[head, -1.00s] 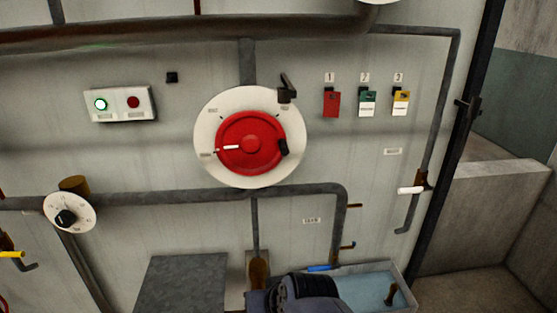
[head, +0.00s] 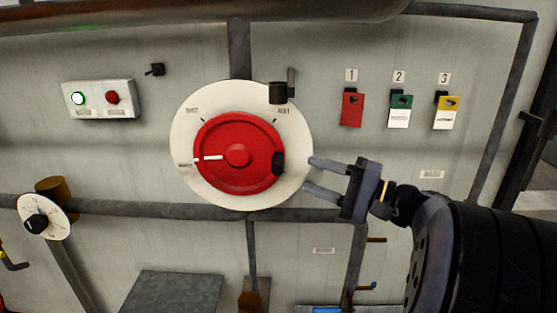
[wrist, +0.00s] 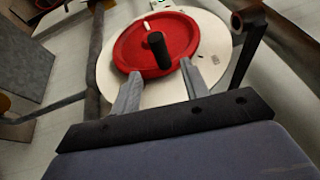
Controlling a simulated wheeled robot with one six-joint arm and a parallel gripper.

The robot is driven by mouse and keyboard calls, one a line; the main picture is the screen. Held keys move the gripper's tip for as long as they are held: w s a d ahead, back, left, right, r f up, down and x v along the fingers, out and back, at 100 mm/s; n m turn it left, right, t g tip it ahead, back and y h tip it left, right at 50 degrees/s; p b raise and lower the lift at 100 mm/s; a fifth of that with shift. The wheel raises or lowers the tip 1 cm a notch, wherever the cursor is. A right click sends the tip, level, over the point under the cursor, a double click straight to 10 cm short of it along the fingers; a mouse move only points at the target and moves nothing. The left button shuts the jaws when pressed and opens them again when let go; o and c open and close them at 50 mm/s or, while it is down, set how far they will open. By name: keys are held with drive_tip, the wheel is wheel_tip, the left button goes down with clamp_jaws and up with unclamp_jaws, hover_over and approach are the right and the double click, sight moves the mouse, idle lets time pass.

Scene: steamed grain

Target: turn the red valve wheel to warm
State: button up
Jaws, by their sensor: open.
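The red valve wheel (head: 240,130) sits on a round white dial plate (head: 187,122) on the grey wall panel. Its white pointer mark (head: 208,158) points left, towards a small label on the plate's left edge; the label is too blurred to read surely. A black knob (head: 278,163) stands out from the wheel's right side; it also shows in the wrist view (wrist: 158,50). My gripper (head: 310,175) is open and empty, right of the wheel, with its fingers pointing at the knob. In the wrist view the knob appears ahead, between the fingers (wrist: 160,80), apparently untouched.
A black latch-like lever (head: 278,93) sits at the dial's upper right. Red, green and yellow tags (head: 401,108) hang to the right. A box with green and red buttons (head: 98,98) is at the left. Grey pipes (head: 125,207) run above and below the wheel.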

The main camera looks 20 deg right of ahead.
sight(269, 161)
drive_tip(key=p+x, duration=0.3)
drive_tip(key=x, duration=0.8)
drive_tip(key=shift+s, duration=0.15)
clamp_jaws()
idle(0.4)
